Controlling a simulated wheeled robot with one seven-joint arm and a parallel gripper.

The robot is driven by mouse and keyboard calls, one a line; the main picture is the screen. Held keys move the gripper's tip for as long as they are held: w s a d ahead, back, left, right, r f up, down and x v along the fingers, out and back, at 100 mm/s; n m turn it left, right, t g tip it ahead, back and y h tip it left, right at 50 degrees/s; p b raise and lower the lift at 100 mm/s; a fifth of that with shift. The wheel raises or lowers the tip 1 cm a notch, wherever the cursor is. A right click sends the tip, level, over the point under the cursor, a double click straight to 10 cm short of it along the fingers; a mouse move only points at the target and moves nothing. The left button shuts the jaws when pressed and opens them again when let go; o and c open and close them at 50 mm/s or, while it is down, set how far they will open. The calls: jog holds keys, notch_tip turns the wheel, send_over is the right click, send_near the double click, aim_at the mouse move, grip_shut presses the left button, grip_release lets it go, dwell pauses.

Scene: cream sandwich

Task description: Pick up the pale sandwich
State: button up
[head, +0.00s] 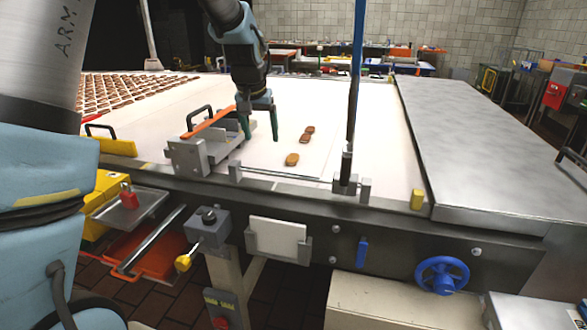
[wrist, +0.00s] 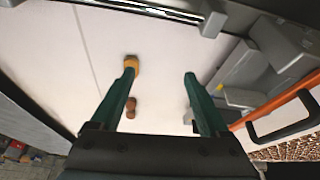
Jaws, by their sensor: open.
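The pale sandwich (head: 292,159) is a small golden-tan biscuit lying on the white belt, nearest the front rail in the head view. In the wrist view the pale sandwich (wrist: 131,60) shows just beyond the left fingertip, which partly overlaps it in the picture. Two browner sandwiches (head: 305,138) lie close together behind it; they show beside the left finger in the wrist view (wrist: 131,103). My gripper (head: 259,134) is above the belt, left of the sandwiches in the head view.
A grey metal fixture (head: 210,140) with a black handle and orange bar stands left of my gripper. A blue-topped upright post (head: 352,120) rises at right by the front rail (head: 300,190). Many brown biscuits (head: 120,92) cover the far-left belt. Belt around the sandwiches is clear.

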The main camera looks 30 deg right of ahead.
jog(key=m, duration=0.1)
send_near(291, 160)
jog(key=shift+d+f+h+p, duration=0.15)
jog(key=shift+d+f+p, duration=0.1)
jog(key=shift+f, duration=0.3)
jog(key=shift+d+f+h+p, duration=0.15)
jog(key=shift+f+p, duration=0.05)
jog(key=shift+f, duration=0.35)
jog(key=shift+w+a+p+x, duration=0.15)
jog(key=shift+p+x, duration=0.5)
jog(key=shift+x, duration=0.8)
jog(key=shift+w+a+p+x, duration=0.15)
jog(key=shift+p+x, duration=0.45)
jog(key=shift+x, duration=0.8)
grip_shut()
